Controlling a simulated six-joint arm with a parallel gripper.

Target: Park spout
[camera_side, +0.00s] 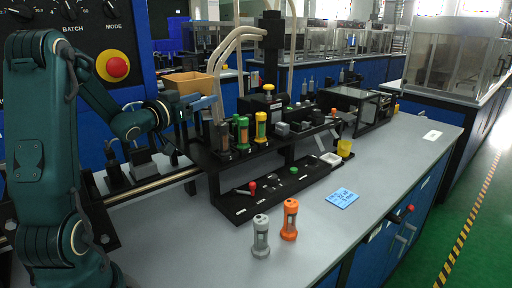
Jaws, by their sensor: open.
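My gripper (188,122) is at the left end of the black rack, just below a tan bin. It is small and dark here; its fingertips are hard to make out, and I see nothing held in it. A blue-grey block (204,103) shows right beside it; I cannot tell whether they touch. No part is clearly recognisable as the spout. Pale hoses (228,45) curve down near a black upright column (272,45) behind the rack; where they end is partly hidden.
The black rack (228,160) holds upright grey-brown, green (241,130) and yellow (261,127) canisters. A grey canister (260,236) and an orange canister (290,220) stand on the bench in front. A blue card (342,198) lies to the right.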

